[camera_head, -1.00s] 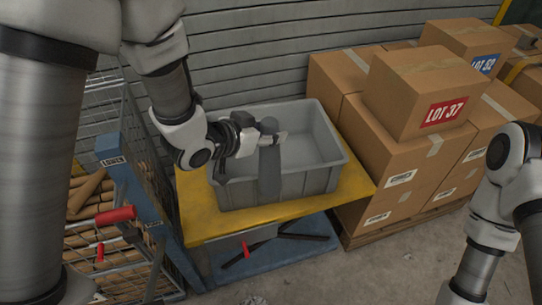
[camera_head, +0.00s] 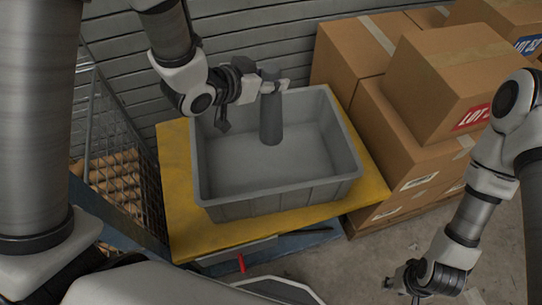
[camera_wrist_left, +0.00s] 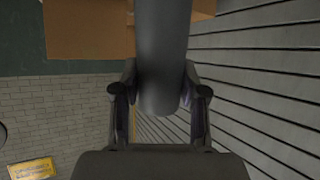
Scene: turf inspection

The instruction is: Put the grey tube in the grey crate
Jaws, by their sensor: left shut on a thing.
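The grey tube (camera_head: 271,122) is held upright by my left gripper (camera_head: 273,87), which is shut on its upper part. It appears within the outline of the grey crate (camera_head: 278,205), towards the back; I cannot tell whether its lower end touches the crate floor. In the left wrist view the tube (camera_wrist_left: 162,50) runs between the two fingers of my left gripper (camera_wrist_left: 160,97). The crate is otherwise empty and sits on a yellow platform (camera_head: 178,195). My right gripper (camera_head: 408,287) is low at the lower right, apart from the crate; its fingers are too small to read.
Stacked cardboard boxes (camera_head: 455,80) stand right of the crate. A wire cage (camera_head: 118,150) with brown rolls stands to the left. A ribbed grey wall (camera_head: 265,35) is behind.

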